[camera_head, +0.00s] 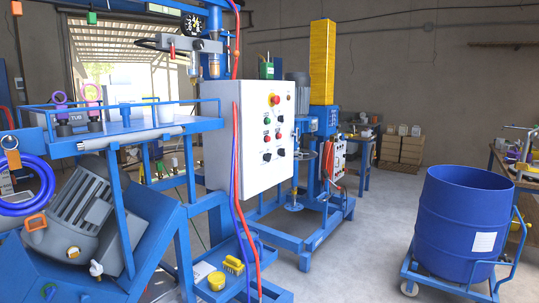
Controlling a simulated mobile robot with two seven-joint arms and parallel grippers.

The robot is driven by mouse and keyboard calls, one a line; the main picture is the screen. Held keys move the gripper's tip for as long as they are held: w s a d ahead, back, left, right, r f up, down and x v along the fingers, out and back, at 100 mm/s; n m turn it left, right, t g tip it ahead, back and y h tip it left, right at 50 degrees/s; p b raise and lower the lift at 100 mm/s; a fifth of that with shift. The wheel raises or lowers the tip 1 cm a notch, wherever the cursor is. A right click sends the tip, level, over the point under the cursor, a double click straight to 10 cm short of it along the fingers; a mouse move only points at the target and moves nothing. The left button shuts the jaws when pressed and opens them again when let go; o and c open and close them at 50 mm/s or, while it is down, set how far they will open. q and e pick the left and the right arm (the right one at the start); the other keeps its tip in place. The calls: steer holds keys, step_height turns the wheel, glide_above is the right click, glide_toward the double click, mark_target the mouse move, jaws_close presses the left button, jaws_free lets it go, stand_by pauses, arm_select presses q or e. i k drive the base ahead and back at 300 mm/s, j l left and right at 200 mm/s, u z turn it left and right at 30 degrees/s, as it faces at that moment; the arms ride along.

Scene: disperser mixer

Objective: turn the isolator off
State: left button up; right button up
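A white control cabinet (250,138) stands near the middle, its front face turned to the right. High on that face is a red knob (274,100) on a yellow surround. Below it are several small red, green and black buttons, and low down are two black knobs (267,157) and (281,152). No label is readable, so I cannot tell which control is the isolator or its position. A smaller white panel (339,160) with a red control is on the blue mixer stand behind. Neither of my grippers is in view.
Red and blue hoses (236,170) hang along the cabinet's near edge. A blue frame with a grey motor (80,210) fills the left. A blue drum (465,225) on a wheeled dolly (445,288) stands at right. The grey floor (350,260) between is clear.

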mark_target(267, 157)
steer(key=i+l, duration=0.15)
steer(key=i, duration=0.25)
steer(key=i+l, duration=0.15)
steer(key=i, duration=0.25)
steer(key=i+l, duration=0.15)
steer(key=i, duration=0.25)
steer(key=i+l+u, duration=0.1)
steer(key=i+l, duration=0.6)
